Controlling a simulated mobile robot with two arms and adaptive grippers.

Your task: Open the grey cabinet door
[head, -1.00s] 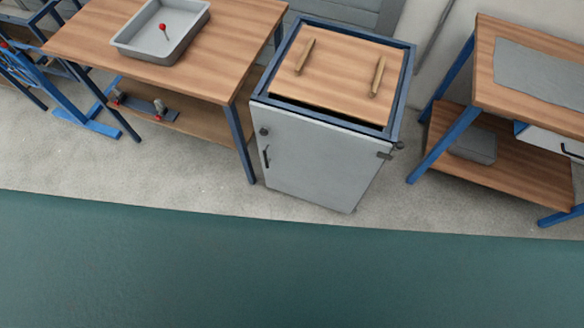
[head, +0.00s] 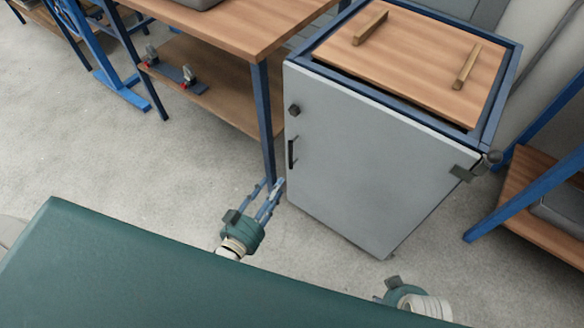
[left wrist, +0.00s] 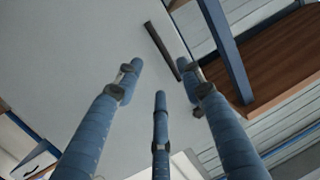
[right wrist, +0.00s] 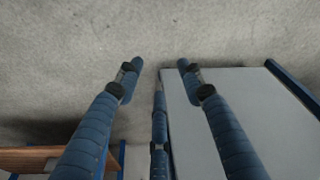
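The grey cabinet door (head: 370,160) is shut, standing upright on the front of the cabinet. Its dark vertical handle (head: 292,152) is near the door's left edge, below a small dark knob (head: 294,110). The handle also shows in the left wrist view (left wrist: 162,50), just beyond the fingertips. My left gripper (head: 270,190) is open and empty, in front of the door's lower left corner and below the handle in the head view. My right gripper (right wrist: 160,68) is open and empty; in the head view its fingers are mostly hidden. The door and floor lie beyond it.
A dark hinge (head: 465,173) is on the door's right side. A wooden workbench (head: 225,28) with a blue leg stands close on the cabinet's left. Another bench's blue leg (head: 520,190) is on the right. Concrete floor (head: 150,170) is clear in front.

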